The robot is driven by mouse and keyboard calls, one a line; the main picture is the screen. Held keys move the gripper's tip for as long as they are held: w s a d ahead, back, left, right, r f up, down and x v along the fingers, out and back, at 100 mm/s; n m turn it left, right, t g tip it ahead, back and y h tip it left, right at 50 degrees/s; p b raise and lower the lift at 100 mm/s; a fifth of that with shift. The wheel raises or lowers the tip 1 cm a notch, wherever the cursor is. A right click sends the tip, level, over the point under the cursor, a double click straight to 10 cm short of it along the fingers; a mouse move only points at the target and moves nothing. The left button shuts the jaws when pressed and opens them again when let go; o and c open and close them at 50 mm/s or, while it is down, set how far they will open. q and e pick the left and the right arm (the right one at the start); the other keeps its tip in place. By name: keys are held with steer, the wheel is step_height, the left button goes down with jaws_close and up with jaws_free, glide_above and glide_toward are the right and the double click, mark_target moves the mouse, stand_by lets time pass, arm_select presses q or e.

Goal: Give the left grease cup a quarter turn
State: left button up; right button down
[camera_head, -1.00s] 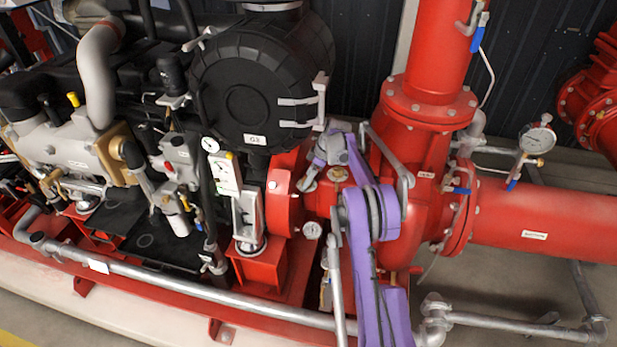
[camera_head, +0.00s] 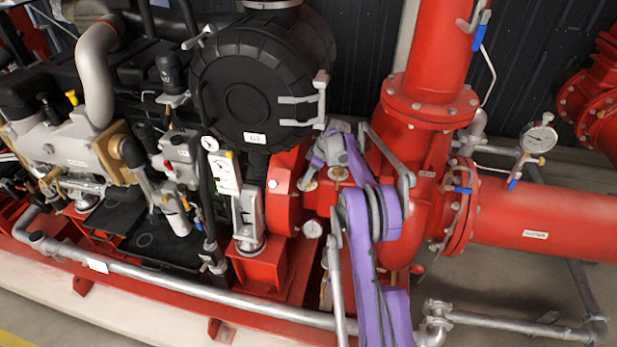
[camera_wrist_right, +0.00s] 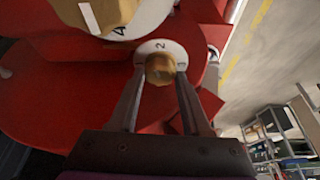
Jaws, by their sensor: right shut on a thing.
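Two brass grease cups sit on the red pump housing in the head view. The left grease cup (camera_head: 309,185) is partly hidden by my right gripper (camera_head: 314,170). The other cup (camera_head: 339,173) stands just to its right. In the right wrist view, a round brass cup (camera_wrist_right: 160,68) on a pale disc marked 2 is between the fingertips of my right gripper (camera_wrist_right: 160,76), which is shut on it. A larger brass part (camera_wrist_right: 95,14) on a disc marked 4 shows at the upper left. My left gripper is not in view.
The black round housing (camera_head: 255,85) is close behind and left of the gripper.

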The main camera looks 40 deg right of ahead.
steer(key=shift+s+a+f+m+t+h+b, duration=0.1)
steer(key=shift+m+t+h+b, duration=0.25)
steer(key=shift+m, duration=0.75)
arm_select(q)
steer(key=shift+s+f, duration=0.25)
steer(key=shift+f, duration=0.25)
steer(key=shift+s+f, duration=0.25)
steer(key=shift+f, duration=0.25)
arm_select(e)
steer(key=shift+m+h, duration=0.25)
steer(key=shift+m, duration=0.35)
steer(key=shift+c, duration=1.8)
jaws_free()
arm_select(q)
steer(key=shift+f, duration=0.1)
arm_select(e)
steer(key=v, duration=1.1)
